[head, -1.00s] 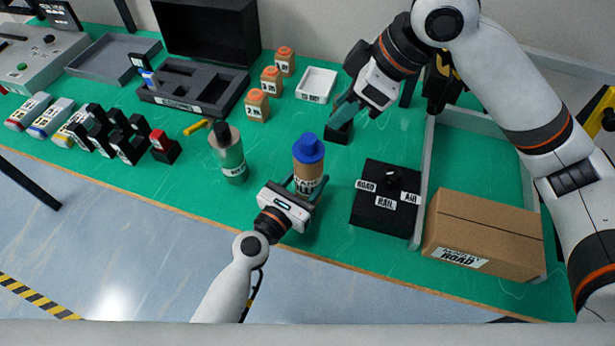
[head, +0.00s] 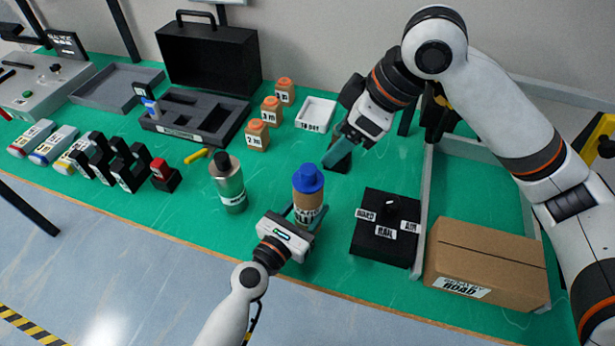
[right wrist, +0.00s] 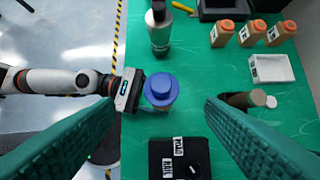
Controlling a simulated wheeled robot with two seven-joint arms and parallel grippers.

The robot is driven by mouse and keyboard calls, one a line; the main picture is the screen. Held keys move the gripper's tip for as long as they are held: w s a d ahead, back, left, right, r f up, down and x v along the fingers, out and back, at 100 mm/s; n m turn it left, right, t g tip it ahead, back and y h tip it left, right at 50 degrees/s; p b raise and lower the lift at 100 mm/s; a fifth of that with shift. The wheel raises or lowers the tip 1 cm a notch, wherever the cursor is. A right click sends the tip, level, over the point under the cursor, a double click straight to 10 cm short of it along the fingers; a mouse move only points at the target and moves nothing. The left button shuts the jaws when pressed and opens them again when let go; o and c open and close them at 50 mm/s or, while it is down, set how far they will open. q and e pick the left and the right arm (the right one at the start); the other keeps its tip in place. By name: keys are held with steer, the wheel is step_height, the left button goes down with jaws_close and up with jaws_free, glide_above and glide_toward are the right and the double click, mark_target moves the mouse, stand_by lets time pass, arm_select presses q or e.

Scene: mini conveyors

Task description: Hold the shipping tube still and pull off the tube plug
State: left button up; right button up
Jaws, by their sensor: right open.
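The shipping tube (head: 307,207) is a brown cardboard cylinder with a label, standing upright on the green table. The blue tube plug (head: 308,178) sits in its top; it also shows from above in the right wrist view (right wrist: 161,89). My left gripper (head: 305,214) is at the tube's near side, its fingers on either side of the body, closed on it below the plug. My right gripper (head: 340,152) is open and empty, behind and to the right of the plug. In the right wrist view its green fingers are wide apart, with the plug between them in the picture.
A metal bottle (head: 229,185) stands left of the tube. A black selector box (head: 384,240) and a cardboard box (head: 487,262) are to the right. Orange-capped containers (head: 257,136) and a white tray (head: 315,114) lie behind.

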arm_select(q)
steer(key=shift+s+f, duration=0.1)
steer(key=shift+f, duration=0.15)
arm_select(e)
steer(key=o, duration=0.3)
steer(key=shift+w+a+r+m+h, duration=0.1)
steer(key=shift+a+m+h, duration=0.2)
steer(key=shift+a+m, duration=0.2)
arm_select(q)
steer(key=shift+f, duration=0.1)
arm_select(e)
steer(key=m+g+h, duration=0.2)
steer(key=m+h, duration=0.3)
steer(key=m, duration=0.5)
glide_toward(308, 168)
steer(key=f, duration=1)
steer(key=shift+s+d+f, duration=0.15)
steer(key=shift+s+f, duration=0.05)
steer(key=shift+f, duration=0.2)
steer(key=c, duration=1.1)
steer(key=shift+o, duration=0.2)
